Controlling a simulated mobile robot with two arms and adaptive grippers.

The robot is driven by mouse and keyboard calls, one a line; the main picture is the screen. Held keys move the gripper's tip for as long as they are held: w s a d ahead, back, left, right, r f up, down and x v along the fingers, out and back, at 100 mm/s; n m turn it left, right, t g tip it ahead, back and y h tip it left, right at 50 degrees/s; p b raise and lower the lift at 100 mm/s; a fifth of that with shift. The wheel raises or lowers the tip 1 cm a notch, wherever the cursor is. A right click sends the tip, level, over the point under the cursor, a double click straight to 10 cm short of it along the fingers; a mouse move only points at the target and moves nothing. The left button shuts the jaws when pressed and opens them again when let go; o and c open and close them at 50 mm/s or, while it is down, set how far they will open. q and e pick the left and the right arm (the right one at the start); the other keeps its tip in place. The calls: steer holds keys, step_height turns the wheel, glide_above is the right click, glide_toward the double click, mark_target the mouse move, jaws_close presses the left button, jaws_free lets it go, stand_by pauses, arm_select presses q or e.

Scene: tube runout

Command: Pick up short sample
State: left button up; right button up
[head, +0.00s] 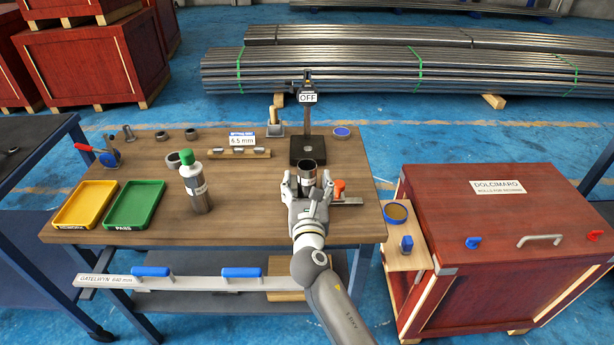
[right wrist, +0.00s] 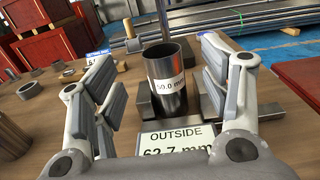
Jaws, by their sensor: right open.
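A card (right wrist: 178,142) reading OUTSIDE 62.7 mm shows in front of the tube. My left gripper is out of view.
A stand (head: 306,125) with an OFF sign is just behind the tube. An orange knob (head: 339,185) is close to its right. A green-capped bottle (head: 195,187), green tray (head: 134,205) and yellow tray (head: 85,205) are left. Bare bench (head: 250,205) lies between bottle and gripper.

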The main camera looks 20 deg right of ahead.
mark_target(307, 172)
steer(key=shift+x, duration=1)
steer(key=shift+w+d+f, duration=0.1)
steer(key=shift+w+f, duration=0.05)
steer(key=shift+w, duration=0.2)
steer(key=x, duration=0.4)
steer(key=shift+w+d+f, duration=0.15)
steer(key=shift+w, duration=0.15)
steer(key=shift+c, duration=1.7)
steer(key=c, duration=0.7)
steer(key=shift+c, duration=1.4)
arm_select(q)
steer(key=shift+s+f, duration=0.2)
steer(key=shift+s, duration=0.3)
